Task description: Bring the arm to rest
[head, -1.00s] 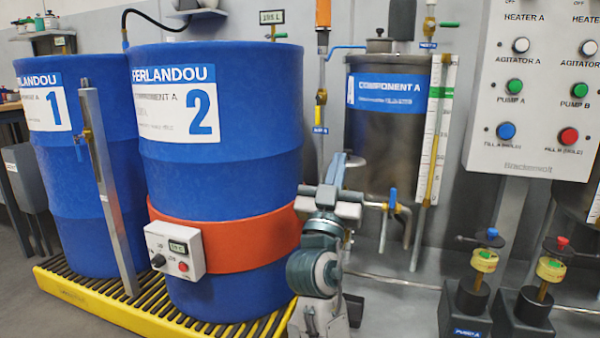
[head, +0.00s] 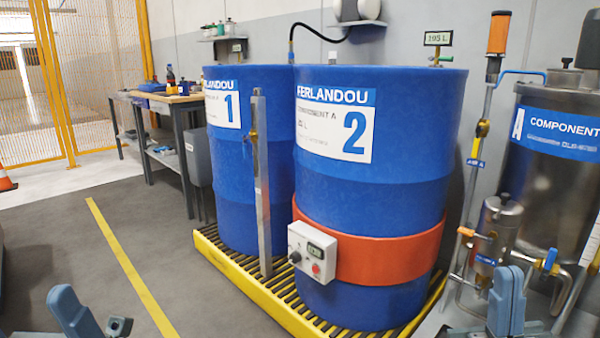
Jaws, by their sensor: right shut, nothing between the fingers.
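My right gripper (head: 515,301) is at the bottom right edge of the head view, in front of the steel pipework and beside the foot of drum 2. Its blue-grey fingers are together and hold nothing. The lower part of it and most of its arm are cut off by the frame.
Blue drum 1 (head: 252,170) and drum 2 (head: 420,140), with an orange heater band (head: 390,253), stand on a yellow spill pallet (head: 222,266). A steel tank (head: 545,175) is at right. A workbench (head: 175,101) stands behind left.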

